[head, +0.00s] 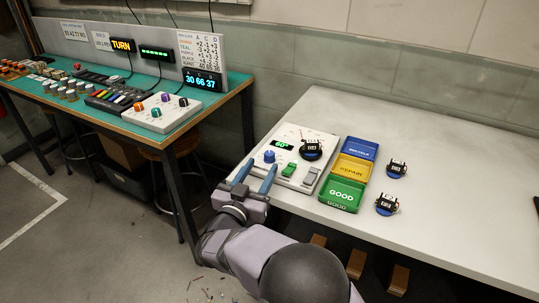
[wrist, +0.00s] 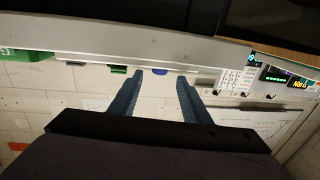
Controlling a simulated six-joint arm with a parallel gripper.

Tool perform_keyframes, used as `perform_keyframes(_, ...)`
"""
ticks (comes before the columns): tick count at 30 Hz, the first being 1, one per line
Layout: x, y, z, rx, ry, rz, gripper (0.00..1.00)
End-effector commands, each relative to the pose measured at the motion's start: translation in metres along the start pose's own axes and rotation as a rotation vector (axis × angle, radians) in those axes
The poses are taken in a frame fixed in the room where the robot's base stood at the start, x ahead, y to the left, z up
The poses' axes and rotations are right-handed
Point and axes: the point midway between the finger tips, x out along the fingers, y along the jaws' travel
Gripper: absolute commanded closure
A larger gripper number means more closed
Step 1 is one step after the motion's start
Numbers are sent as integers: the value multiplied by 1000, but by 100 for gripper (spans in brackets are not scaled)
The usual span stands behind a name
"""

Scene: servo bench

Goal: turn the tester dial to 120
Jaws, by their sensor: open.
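The tester (head: 322,139) is a white box on the light bench, with a lit green display (head: 283,146) that seems to read 60. Its blue dial (head: 269,156) is at the front left of its top; the dial also shows in the wrist view (wrist: 160,72), ahead between my fingertips. My gripper (head: 262,167) is open and empty, its two blue fingers just in front of the dial and apart from it as far as I can tell. A black round servo (head: 311,149) sits on the tester, with a dial-like scale behind it.
A green switch (head: 289,170) and a grey one (head: 310,177) are right of the dial. Blue (head: 362,148), yellow (head: 352,169) and green (head: 342,194) trays stand beside the tester. Two servos (head: 397,167) (head: 386,204) lie farther right.

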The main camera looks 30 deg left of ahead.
Motion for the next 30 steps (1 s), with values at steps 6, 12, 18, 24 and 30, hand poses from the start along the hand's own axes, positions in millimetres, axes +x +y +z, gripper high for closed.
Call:
perform_keyframes(6, 0, 2, 1, 0, -4, -8, 57)
perform_keyframes(12, 13, 2, 1, 0, -5, -4, 57)
perform_keyframes(18, 39, 2, 1, -1, -4, -4, 57)
perform_keyframes(24, 62, 1, 1, 0, -3, -5, 57)
perform_keyframes(30, 72, 1, 1, -1, -4, -6, 57)
